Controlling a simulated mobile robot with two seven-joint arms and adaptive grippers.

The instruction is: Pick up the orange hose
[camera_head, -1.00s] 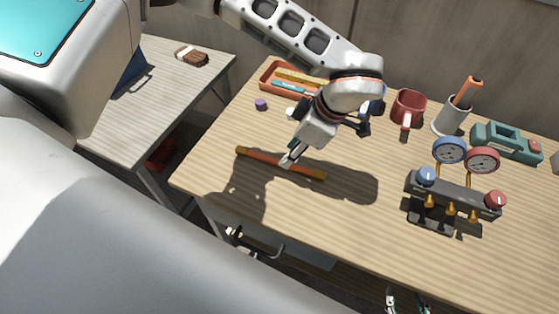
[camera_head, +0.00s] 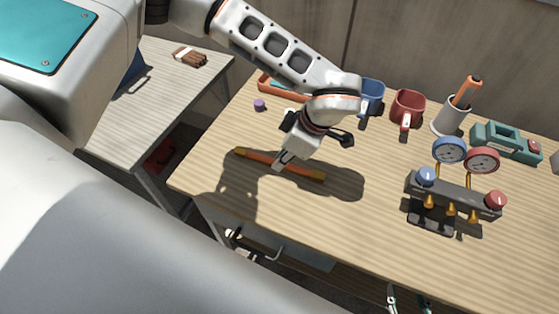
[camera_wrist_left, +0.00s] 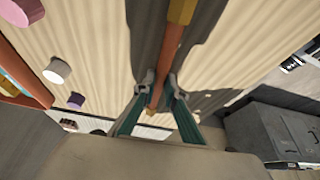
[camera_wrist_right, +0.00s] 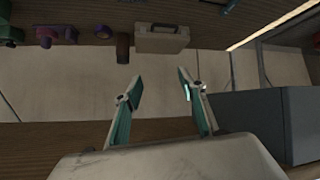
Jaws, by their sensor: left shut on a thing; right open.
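The orange hose (camera_head: 308,172) is a short, straight orange length with yellow ends. It lies near the left part of the workbench top in the head view. My left gripper (camera_head: 279,164) is over its middle from above and shut on it; I cannot tell whether it touches the wood there. In the left wrist view the hose (camera_wrist_left: 172,45) runs up from between the two fingertips of my left gripper (camera_wrist_left: 158,88). My right gripper (camera_wrist_right: 160,82) is open and empty in the right wrist view. Its fingertips (camera_head: 408,300) show below the bench's front edge in the head view.
A gauge manifold (camera_head: 455,193) stands at the right of the bench (camera_head: 340,230). Bench space between hose and manifold is clear.

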